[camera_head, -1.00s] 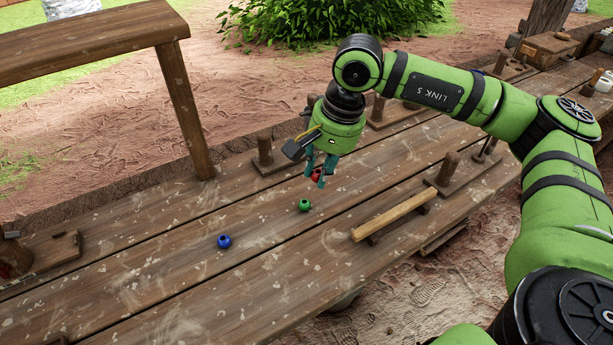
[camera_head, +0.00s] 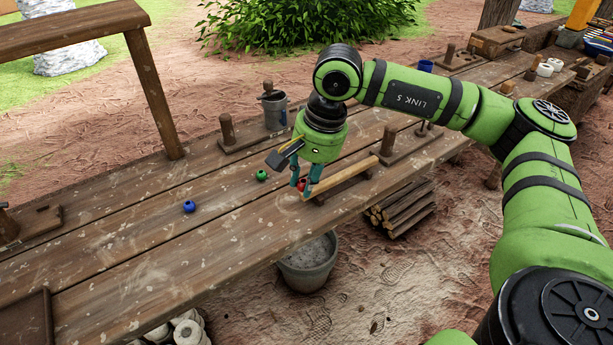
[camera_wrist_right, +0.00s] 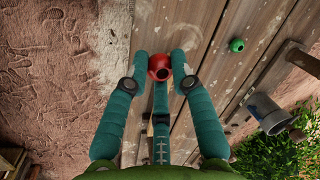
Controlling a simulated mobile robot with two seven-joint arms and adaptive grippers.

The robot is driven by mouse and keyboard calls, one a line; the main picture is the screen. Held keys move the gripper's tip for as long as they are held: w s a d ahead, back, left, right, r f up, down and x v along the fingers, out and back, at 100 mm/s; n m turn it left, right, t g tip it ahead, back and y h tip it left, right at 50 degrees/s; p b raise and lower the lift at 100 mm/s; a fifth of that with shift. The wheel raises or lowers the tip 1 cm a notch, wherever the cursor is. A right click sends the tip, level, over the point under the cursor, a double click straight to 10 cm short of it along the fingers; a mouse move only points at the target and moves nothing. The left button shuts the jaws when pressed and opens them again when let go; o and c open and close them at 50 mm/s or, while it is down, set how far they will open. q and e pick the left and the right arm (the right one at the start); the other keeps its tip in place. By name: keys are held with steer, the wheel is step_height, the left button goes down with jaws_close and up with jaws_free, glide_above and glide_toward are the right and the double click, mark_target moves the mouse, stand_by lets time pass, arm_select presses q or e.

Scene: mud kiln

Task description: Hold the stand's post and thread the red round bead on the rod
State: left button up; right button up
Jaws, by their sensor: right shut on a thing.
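My right gripper (camera_head: 302,188) is shut on the red bead (camera_head: 301,184), close to the left end of a pale wooden rod (camera_head: 345,178). I cannot tell whether bead and rod touch. The rod lies roughly level above the bench, its right end near an upright wooden post (camera_head: 388,140) on a flat base. In the right wrist view the red bead (camera_wrist_right: 159,67) sits between the fingertips, its dark hole showing; the rod is mostly hidden there. My left gripper is not in view.
A green bead (camera_head: 262,175) and a blue bead (camera_head: 189,206) lie on the bench (camera_head: 230,225). Another post (camera_head: 227,129) and a grey metal cup (camera_head: 275,112) stand towards the back edge. A bucket (camera_head: 308,265) and stacked sticks (camera_head: 402,208) are below the front edge.

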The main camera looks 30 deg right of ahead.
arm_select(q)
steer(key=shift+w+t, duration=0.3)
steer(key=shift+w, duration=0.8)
arm_select(e)
steer(key=s+a+f+n, duration=0.3)
steer(key=f, duration=0.3)
steer(key=s+a+f+n+g, duration=0.1)
steer(key=s+a+f+n, duration=0.1)
steer(key=f, duration=0.5)
steer(key=s+a+f+n, duration=0.3)
steer(key=s+f+n, duration=0.1)
steer(key=f, duration=0.3)
steer(key=shift+s+a+g+y, duration=0.3)
steer(key=shift+s+a+y, duration=0.05)
steer(key=shift+s+y, duration=0.1)
